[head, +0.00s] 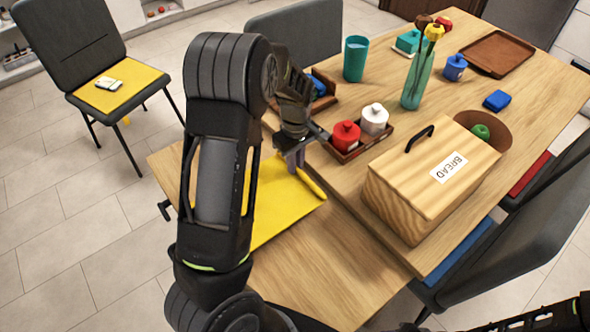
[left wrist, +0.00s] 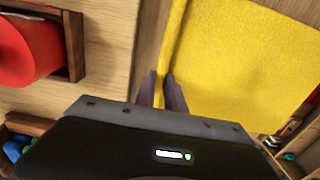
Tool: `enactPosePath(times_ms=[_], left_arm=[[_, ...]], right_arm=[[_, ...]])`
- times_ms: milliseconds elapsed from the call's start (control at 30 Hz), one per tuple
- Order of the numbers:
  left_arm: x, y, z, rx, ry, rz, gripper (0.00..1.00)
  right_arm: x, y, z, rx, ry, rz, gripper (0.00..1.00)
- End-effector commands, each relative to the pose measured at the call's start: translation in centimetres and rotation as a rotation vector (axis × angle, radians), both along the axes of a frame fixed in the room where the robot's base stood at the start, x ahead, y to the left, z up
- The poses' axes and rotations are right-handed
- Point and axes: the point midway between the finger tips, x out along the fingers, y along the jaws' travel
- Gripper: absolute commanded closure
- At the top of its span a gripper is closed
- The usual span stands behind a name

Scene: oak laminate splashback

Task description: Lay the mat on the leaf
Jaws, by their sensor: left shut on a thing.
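The yellow mat (head: 280,215) is over the lower wooden leaf (head: 330,270) at the left side of the table, partly hidden behind my left arm. My left gripper (head: 294,165) is shut on that edge. In the left wrist view the fingers (left wrist: 161,92) pinch the rim of the mat (left wrist: 245,60), which spreads to the right. I cannot tell whether the rest of the mat touches the leaf. My right gripper is out of view.
Beside the leaf, the higher tabletop holds a bread box (head: 430,180), a tray with a red jar (head: 345,135) and a white jar (head: 374,119), and a flower vase (head: 418,80). A chair with a yellow pad (head: 120,88) stands at left. The leaf's near part is bare.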

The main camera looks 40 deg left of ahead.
Motion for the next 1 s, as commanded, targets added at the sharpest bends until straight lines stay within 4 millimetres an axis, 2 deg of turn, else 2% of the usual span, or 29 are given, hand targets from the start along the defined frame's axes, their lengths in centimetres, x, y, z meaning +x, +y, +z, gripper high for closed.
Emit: enactPosePath(times_ms=[233, 600, 633, 900, 1000], left_arm=[[-0.1, 0.0, -3.1, -0.001, 0.003, 0.001, 1.0], [0.0, 0.0, -3.6, 0.0, 0.001, 0.001, 1.0], [0.0, 0.0, -3.6, 0.0, 0.0, 0.001, 0.85], [0.0, 0.0, -3.5, 0.0, 0.0, 0.001, 0.64], [0.0, 0.0, -3.5, 0.0, 0.0, 0.001, 0.64]], right_arm=[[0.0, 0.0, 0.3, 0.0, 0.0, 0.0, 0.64], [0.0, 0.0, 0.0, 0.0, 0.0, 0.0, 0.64], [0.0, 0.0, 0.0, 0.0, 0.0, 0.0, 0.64], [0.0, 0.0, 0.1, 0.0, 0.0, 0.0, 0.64], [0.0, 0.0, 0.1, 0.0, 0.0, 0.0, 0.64]])
